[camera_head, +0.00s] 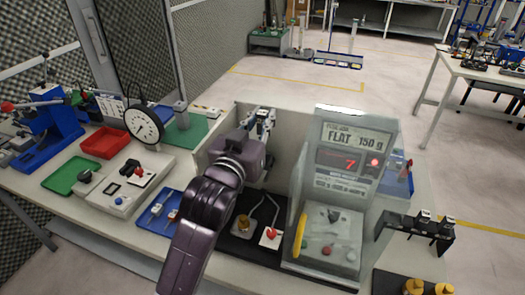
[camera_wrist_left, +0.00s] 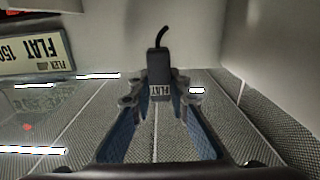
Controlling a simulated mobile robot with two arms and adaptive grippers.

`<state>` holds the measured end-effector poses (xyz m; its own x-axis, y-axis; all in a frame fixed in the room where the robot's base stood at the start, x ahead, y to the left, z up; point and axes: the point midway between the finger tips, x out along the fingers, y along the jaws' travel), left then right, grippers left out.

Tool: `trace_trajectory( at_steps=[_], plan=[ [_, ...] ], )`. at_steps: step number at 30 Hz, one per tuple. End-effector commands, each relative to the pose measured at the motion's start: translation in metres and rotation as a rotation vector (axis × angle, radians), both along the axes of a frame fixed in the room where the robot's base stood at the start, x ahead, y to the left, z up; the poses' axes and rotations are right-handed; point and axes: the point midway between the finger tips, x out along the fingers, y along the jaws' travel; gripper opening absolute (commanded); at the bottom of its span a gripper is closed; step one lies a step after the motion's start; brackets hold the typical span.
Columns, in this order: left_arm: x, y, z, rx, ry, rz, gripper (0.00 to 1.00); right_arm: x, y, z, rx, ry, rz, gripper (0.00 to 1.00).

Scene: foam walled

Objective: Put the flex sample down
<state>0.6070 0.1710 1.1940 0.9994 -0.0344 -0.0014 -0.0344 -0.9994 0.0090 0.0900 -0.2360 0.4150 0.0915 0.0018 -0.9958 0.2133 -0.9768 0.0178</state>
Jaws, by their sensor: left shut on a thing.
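My left gripper (camera_head: 262,122) reaches over the light-walled bay behind the tester, its wrist in front of much of the bay. In the head view the sample is too small to make out clearly. My right gripper is not in view.
The tester (camera_head: 345,155) reads "FLAT 150 g" and shows a red 7 and a lit red lamp. The bay's pale wall (camera_head: 292,135) closes in around the gripper. A dial gauge (camera_head: 144,124), red tray (camera_head: 105,142) and green tray (camera_head: 73,176) stand to the left.

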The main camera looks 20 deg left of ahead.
Motion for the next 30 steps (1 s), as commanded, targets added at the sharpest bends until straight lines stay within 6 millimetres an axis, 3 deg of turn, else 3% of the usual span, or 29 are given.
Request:
trace_trajectory(
  at_steps=[1, 4, 18, 30],
  plan=[
    [-0.001, 0.0, -0.017, 0.001, 0.007, 0.0, 0.0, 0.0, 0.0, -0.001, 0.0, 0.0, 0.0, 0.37],
    [0.0, 0.0, -0.037, 0.001, 0.005, 0.0, 0.0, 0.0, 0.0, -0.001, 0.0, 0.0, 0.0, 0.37],
    [0.0, 0.0, -0.086, -0.001, 0.002, 0.001, 0.0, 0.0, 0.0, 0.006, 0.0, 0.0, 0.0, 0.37],
    [0.0, 0.0, -0.094, 0.0, -0.002, 0.0, 0.0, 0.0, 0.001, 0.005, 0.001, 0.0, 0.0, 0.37]
  ],
)
